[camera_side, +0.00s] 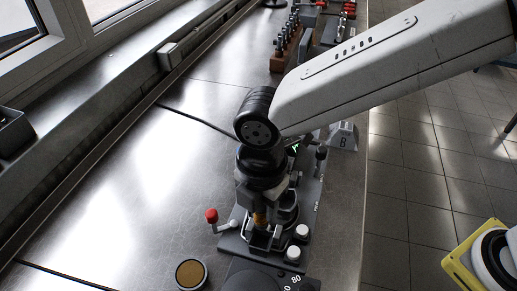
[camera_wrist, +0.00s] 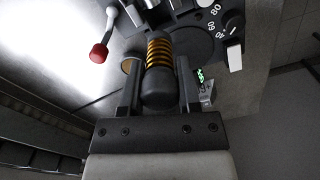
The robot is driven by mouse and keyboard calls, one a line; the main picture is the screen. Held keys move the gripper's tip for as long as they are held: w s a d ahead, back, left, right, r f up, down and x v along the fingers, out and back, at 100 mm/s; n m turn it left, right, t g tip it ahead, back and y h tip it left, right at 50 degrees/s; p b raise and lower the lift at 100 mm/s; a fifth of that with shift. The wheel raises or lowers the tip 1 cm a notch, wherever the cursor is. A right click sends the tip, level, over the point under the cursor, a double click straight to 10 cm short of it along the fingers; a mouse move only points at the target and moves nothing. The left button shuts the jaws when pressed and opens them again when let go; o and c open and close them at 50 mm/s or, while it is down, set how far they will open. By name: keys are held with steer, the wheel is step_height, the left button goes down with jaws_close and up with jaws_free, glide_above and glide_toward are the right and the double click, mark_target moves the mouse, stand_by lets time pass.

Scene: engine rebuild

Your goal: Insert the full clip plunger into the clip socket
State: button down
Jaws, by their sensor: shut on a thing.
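My gripper (camera_side: 259,212) points down over the dark fixture plate (camera_side: 313,190) in the side view. In the wrist view my gripper (camera_wrist: 160,68) is shut on the clip plunger (camera_wrist: 159,90), a dark rounded body with a gold coil around its far part. I cannot pick out the clip socket for certain. The gripper and plunger cover much of the fixture below, and I cannot tell whether the plunger touches it.
A red-knobbed lever (camera_side: 212,216) stands left of the gripper. White knobs (camera_side: 302,232) stand close on its right. A numbered dial (camera_side: 262,279) and a round brown-topped tin (camera_side: 190,273) are in front. A block marked B (camera_side: 343,137) stands behind. The bench at left is clear.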

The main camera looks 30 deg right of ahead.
mark_target(261, 227)
steer(key=shift+f, duration=2.2)
steer(key=shift+f, duration=1.4)
stand_by(2.0)
stand_by(0.3)
jaws_free()
steer(key=shift+r, duration=0.1)
stand_by(0.6)
steer(key=shift+r, duration=3.55)
